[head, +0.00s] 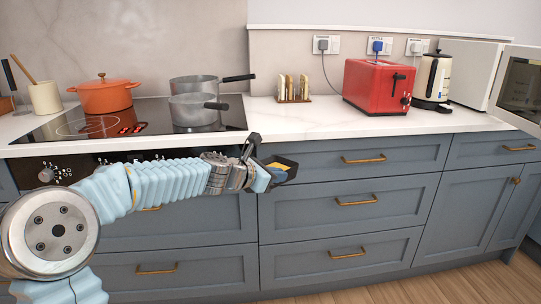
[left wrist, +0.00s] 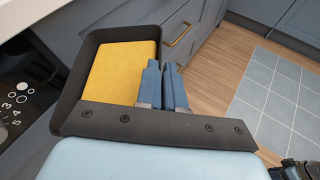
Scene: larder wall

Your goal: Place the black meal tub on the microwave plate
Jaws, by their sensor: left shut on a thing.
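The black meal tub (head: 287,161) is in front of the drawers, to the right of the hob. It also shows in the left wrist view (left wrist: 75,88), with a flat yellow filling (left wrist: 118,72) inside. My left gripper (head: 268,172) is shut on the tub, its blue fingertips (left wrist: 164,84) close together at the tub's side. The exact grip line is partly hidden by the gripper. The microwave (head: 520,85) stands at the far right end of the counter, cut off by the picture edge. I cannot see its plate.
On the counter are a red toaster (head: 372,86), a kettle (head: 434,78) and a toast rack (head: 292,88). Pots (head: 196,108) and an orange casserole (head: 105,96) stand on the hob. Drawer handles (head: 364,160) stick out below.

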